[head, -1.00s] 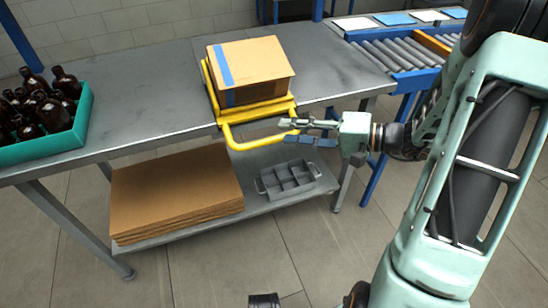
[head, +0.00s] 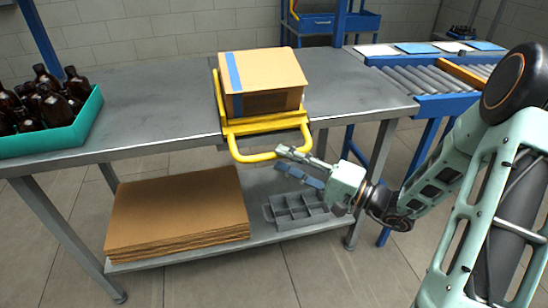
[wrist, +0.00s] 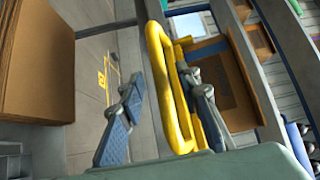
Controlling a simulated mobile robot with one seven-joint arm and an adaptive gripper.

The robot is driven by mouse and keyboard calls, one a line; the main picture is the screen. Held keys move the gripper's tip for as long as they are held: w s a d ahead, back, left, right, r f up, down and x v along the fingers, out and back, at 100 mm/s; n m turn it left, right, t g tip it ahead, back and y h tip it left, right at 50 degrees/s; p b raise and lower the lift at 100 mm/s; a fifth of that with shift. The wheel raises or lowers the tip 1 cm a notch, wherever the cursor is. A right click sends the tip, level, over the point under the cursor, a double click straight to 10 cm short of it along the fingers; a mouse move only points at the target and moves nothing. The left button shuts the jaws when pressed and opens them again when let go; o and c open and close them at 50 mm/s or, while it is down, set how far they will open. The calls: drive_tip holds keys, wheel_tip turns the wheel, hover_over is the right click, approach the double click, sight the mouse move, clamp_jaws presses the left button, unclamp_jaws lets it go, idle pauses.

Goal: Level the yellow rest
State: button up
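The yellow rest (head: 268,124) is a tubular frame at the table's front edge, with a cardboard box (head: 262,80) on it. Its looped front handle (head: 262,156) sticks out past the edge; I cannot tell its exact tilt. My gripper (head: 290,162) is open and empty, with its fingertips just below and right of the loop's front bar. In the wrist view the gripper (wrist: 165,105) has its fingers spread, with the yellow loop (wrist: 165,85) showing between them, nearer the right finger. I cannot tell whether that finger touches it.
A teal crate (head: 75,132) of brown bottles stands on the table (head: 150,112) at left. The lower shelf holds stacked cardboard sheets (head: 180,210) and a grey divided tray (head: 298,212), close below my gripper. A roller conveyor (head: 430,80) is at right.

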sight(274, 156)
drive_tip(key=shift+x, duration=1.85)
clamp_jaws()
